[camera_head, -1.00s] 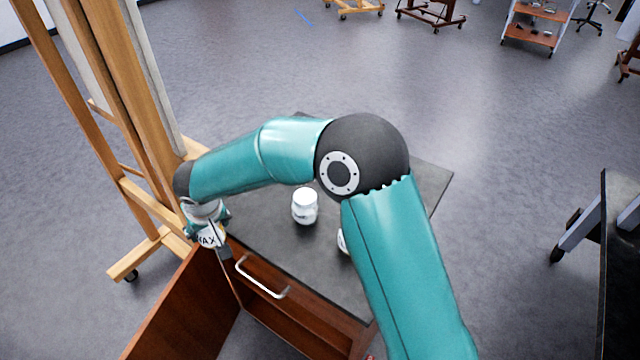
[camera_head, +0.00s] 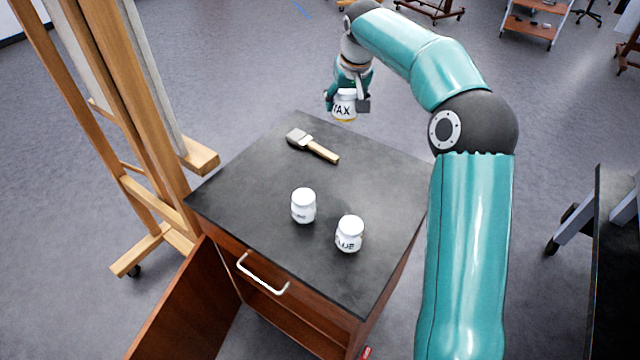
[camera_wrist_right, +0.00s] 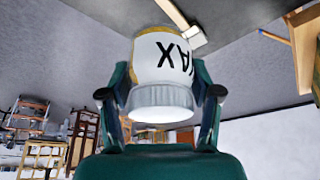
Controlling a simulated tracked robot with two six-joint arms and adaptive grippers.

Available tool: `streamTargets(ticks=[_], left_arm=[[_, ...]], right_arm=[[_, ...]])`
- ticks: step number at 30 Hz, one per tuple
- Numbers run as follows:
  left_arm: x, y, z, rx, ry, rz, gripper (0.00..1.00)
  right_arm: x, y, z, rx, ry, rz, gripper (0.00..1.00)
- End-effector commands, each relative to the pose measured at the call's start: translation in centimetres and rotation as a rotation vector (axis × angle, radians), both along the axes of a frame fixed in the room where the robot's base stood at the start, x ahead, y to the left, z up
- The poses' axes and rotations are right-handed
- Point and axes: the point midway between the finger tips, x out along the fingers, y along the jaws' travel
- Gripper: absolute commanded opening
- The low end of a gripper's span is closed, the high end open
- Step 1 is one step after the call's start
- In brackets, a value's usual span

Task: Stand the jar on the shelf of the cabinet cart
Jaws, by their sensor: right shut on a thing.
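A white jar (camera_head: 345,105) with dark letters reading "AX" is held in my right gripper (camera_head: 348,98), above the far edge of the cart top. In the right wrist view the jar (camera_wrist_right: 162,62) sits between both fingers of my right gripper (camera_wrist_right: 162,98), its ribbed lid towards the camera. The cabinet cart (camera_head: 255,205) has a dark grey top and a reddish-brown body. Its door (camera_head: 185,305) stands open at the front left, and part of the inside (camera_head: 300,318) shows below the drawer handle. My left gripper is not in view.
Two other white jars, one at the middle (camera_head: 303,206) and one nearer the front (camera_head: 349,234), stand on the cart top. A brush (camera_head: 314,147) lies near the back. A wooden easel (camera_head: 135,130) stands close on the left. A dark table (camera_head: 600,270) is at the right edge.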

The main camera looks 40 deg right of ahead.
Motion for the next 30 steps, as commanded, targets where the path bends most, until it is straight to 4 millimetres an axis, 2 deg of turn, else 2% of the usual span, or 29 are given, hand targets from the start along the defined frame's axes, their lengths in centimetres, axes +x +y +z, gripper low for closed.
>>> streamTargets(ticks=[2, 5, 8, 18, 21, 24, 30], left_arm=[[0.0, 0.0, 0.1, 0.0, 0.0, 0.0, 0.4], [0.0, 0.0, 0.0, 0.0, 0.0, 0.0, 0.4], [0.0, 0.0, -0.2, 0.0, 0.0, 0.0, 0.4], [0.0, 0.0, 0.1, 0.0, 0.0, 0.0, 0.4], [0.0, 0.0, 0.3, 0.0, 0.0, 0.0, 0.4], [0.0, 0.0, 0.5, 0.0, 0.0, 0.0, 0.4], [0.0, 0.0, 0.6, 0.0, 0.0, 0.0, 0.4]], right_arm=[[-0.4, -0.6, 0.5, 0.0, 0.0, -0.001, 0.21], [-0.6, -0.9, -0.2, 0.001, 0.003, 0.002, 0.21], [-0.6, -0.8, -2.0, 0.001, 0.005, 0.003, 0.21], [-0.5, -0.7, -10.8, 0.002, 0.006, 0.004, 0.21], [-0.5, -0.7, -12.9, 0.002, 0.005, 0.005, 0.21], [-0.4, -0.7, -14.2, 0.001, 0.002, 0.004, 0.21], [-0.4, -0.6, -15.6, 0.001, 0.002, 0.006, 0.21]])
